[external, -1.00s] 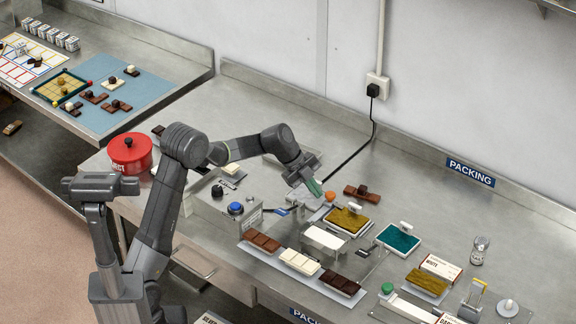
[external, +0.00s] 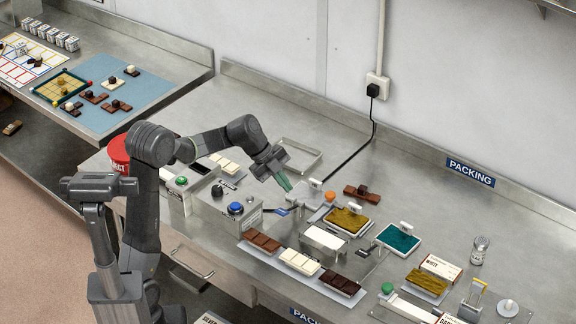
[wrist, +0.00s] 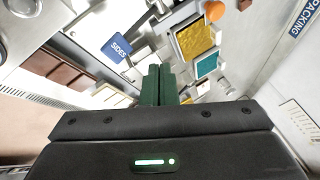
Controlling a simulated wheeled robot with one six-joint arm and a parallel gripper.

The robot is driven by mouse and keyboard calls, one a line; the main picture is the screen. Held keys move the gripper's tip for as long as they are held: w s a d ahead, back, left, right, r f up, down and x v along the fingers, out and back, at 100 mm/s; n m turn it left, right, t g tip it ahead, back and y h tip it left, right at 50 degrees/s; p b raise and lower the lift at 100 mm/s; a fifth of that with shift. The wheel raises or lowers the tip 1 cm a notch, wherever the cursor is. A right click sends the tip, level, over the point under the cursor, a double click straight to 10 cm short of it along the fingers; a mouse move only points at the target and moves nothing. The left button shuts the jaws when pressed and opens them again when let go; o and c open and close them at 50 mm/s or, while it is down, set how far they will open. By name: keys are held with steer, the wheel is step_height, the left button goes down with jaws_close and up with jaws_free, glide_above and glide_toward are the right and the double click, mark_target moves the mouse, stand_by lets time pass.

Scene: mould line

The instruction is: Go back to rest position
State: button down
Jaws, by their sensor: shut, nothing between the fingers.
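My gripper (external: 286,184) is above the packing bench, to the left of the tray with the gold block. Its green fingers are together and hold nothing. In the wrist view the closed fingers (wrist: 158,84) point at the bench, with a blue SIDES label (wrist: 126,39) and a gold block (wrist: 195,40) beyond them. My arm is bent in the air, reaching from the lower left over the control boxes.
A control box with a blue button (external: 236,208) stands below my arm. A red pot (external: 119,152) is partly hidden behind my arm. Chocolate bars (external: 300,262) lie along the front edge. The rear left of the bench (external: 265,110) is clear.

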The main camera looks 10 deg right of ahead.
step_height(320, 180, up, 6)
steer(key=s+a+n+p, duration=0.1)
steer(key=n+p, duration=0.2)
steer(key=n, duration=0.2)
steer(key=shift+s+a+f+t+y, duration=0.2)
steer(key=shift+s+t+y, duration=0.1)
steer(key=shift+t, duration=0.1)
steer(key=shift+n, duration=0.3)
